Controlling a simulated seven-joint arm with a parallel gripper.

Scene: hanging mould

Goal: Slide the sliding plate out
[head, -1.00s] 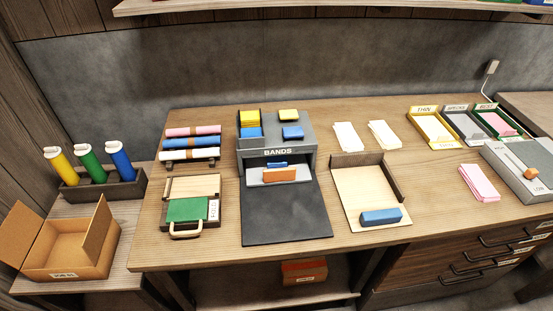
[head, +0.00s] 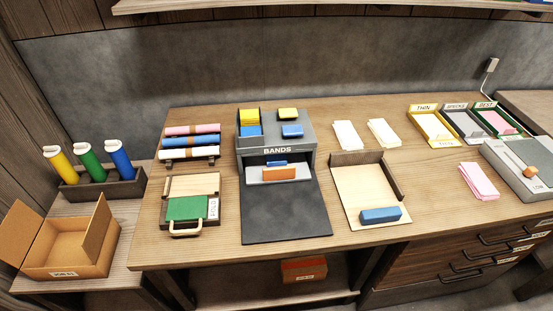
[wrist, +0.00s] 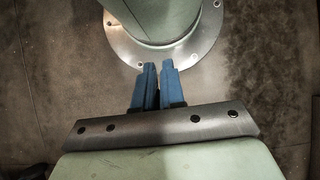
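A grey machine labelled BANDS (head: 277,151) stands at the middle of the bench. A light grey plate (head: 298,174) shows in its front opening, with an orange block (head: 279,174) at its front and a small blue piece behind that. I take this for the sliding plate, but cannot be sure. A dark flat panel (head: 286,215) lies in front of the opening. My gripper (wrist: 159,66) shows only in the wrist view, its blue fingers close together with a narrow gap. Nothing is seen between them. It points at a round metal flange, away from the bench objects.
A green board with a wooden handle (head: 186,208) lies left of the dark panel. A wooden tray (head: 361,199) with a blue block (head: 381,215) stands to its right. Rolls (head: 190,141) lie behind the board. A grey slider box (head: 520,168) stands at far right.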

